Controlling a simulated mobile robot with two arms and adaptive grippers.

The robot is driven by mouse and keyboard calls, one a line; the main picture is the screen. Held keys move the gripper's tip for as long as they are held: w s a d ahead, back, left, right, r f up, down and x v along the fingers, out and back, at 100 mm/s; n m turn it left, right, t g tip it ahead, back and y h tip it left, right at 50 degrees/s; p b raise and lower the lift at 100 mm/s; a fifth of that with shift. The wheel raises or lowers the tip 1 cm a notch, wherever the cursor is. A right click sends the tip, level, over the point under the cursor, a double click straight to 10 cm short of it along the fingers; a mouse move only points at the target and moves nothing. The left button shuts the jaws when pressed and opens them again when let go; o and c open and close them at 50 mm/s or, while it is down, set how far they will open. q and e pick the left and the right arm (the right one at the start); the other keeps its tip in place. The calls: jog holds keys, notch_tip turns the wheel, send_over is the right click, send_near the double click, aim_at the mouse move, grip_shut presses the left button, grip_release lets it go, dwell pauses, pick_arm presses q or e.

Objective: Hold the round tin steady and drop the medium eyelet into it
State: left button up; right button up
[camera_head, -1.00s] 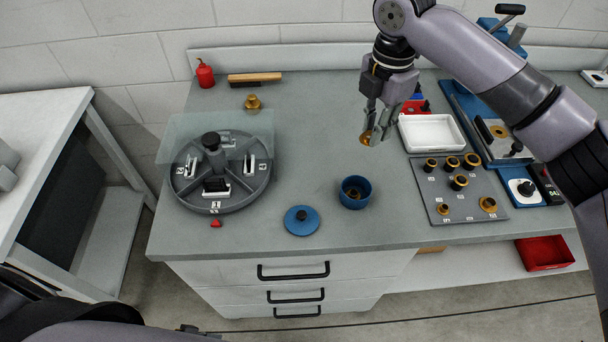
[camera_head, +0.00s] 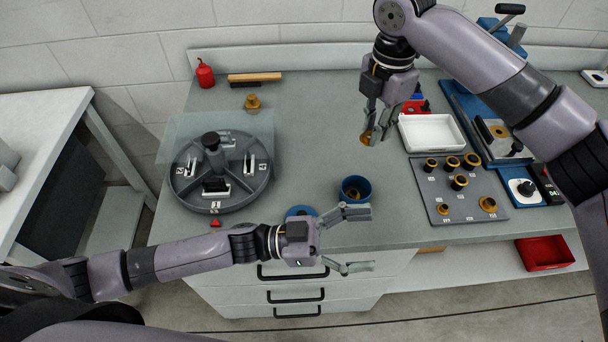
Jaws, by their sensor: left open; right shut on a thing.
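The round tin (camera_head: 355,190) is a small blue open cup on the grey bench near its front edge. Something brownish lies inside it. My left gripper (camera_head: 366,240) is open and empty in front of the tin, at the bench's front edge; its upper finger lies just below the tin in the picture, and I cannot tell whether they touch. My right gripper (camera_head: 377,134) is shut on a brass-coloured eyelet (camera_head: 365,139), held above the bench behind the tin.
A blue lid (camera_head: 300,211) lies left of the tin, partly hidden by my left gripper. A round divided carousel (camera_head: 220,200) stands further left. A grey board (camera_head: 468,212) with several brass rings and a white tray (camera_head: 432,133) are at right.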

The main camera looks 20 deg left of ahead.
pick_arm(q)
notch_tip(320, 180, up, 4)
jog(key=w+m+g, duration=0.1)
jog(key=w+m, duration=0.1)
jog(key=m, duration=0.1)
jog(key=n+t+y, duration=0.1)
jog(key=n+y, duration=0.3)
jog(key=y, duration=0.3)
send_near(350, 194)
jog(key=r, duration=0.2)
jog(key=a+r, duration=0.1)
jog(key=r, duration=0.1)
jog(key=shift+s+a, duration=0.2)
jog(key=shift+y, duration=0.3)
jog(key=x, duration=1.1)
jog(key=shift+w+d+f, duration=0.1)
jog(key=shift+d+f, duration=0.05)
jog(key=shift+d, duration=0.15)
jog(key=c, duration=1.2)
